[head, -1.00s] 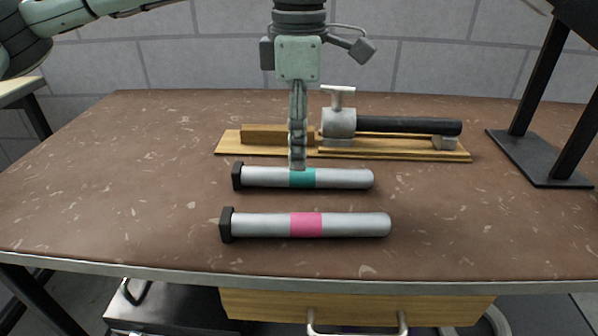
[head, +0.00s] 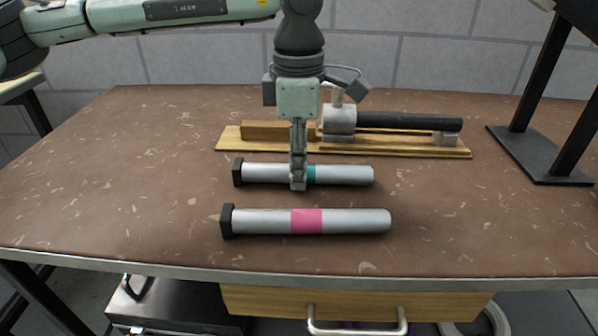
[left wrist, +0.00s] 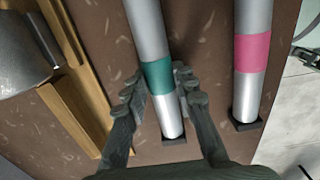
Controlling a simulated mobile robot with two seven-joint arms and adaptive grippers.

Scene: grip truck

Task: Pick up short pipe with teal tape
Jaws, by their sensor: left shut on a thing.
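The short pipe with teal tape (head: 342,175) is a silver cylinder with a dark end cap at its left. It lies on the brown table in the head view and runs up from the lower middle in the left wrist view (left wrist: 148,38). My left gripper (head: 298,184) points straight down and is shut on this pipe. Its fingers cover part of the teal band in the head view. In the left wrist view the fingers sit on both sides of the pipe by the tape. My right gripper is not in view.
A similar pipe with pink tape (head: 355,221) lies parallel, nearer the table's front edge. Behind, a wooden fixture (head: 400,150) holds a dark tube with a grey fitting (head: 338,121). A black metal stand (head: 540,165) is at the right. The table's left side is clear.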

